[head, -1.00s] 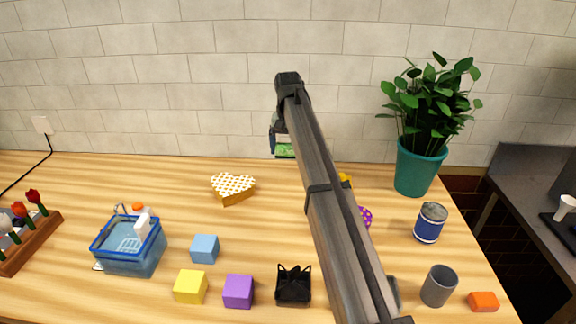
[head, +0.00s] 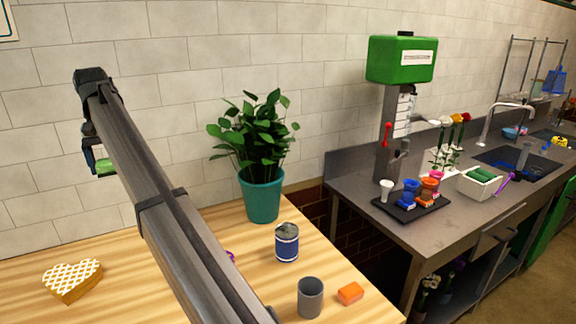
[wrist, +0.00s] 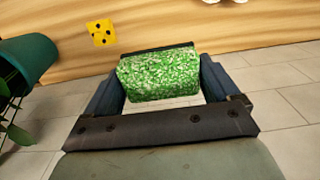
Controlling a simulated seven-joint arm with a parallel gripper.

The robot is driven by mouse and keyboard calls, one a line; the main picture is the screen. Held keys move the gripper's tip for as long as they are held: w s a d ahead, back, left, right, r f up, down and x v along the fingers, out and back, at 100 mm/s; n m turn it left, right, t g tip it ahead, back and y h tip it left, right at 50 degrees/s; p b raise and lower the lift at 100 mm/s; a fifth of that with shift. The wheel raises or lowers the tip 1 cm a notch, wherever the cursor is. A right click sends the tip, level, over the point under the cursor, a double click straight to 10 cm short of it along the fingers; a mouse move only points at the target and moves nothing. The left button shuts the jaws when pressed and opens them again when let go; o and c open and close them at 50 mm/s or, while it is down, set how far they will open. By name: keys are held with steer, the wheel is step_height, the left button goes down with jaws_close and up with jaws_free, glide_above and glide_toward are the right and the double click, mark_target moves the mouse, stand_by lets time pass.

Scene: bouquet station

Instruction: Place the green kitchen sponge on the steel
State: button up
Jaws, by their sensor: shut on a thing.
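The green kitchen sponge (wrist: 158,76) is speckled green and white and sits between the two fingers of my gripper (wrist: 160,84) in the wrist view. The fingers are shut on it. In the head view my gripper (head: 96,160) is raised above the wooden table at the left, by the tiled wall, with a bit of the green sponge (head: 106,167) showing below it. My arm hides part of the table. The steel counter (head: 365,228) stands at the right, apart from the gripper.
On the wooden table (head: 140,270) are a potted plant (head: 262,195), a blue can (head: 287,243), a grey cup (head: 310,297), an orange block (head: 350,293) and a heart-shaped box (head: 73,280). The counter holds a black tray (head: 411,205), a green dispenser (head: 401,60), a white caddy (head: 480,181) and a sink (head: 515,160). A gap separates table and counter.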

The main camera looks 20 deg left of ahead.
steer(key=w+d+f, duration=0.3)
steer(key=w+d, duration=0.1)
steer(key=d, duration=0.3)
steer(key=w+d+f+m, duration=0.1)
steer(key=w+d+f, duration=0.1)
steer(key=w+d, duration=0.35)
steer(key=w+d+f, duration=0.2)
steer(key=d+f, duration=0.1)
steer(key=d, duration=0.5)
steer(key=m, duration=3.5)
glide_toward(436, 233)
steer(key=shift+f, duration=3.2)
steer(key=shift+f, duration=0.2)
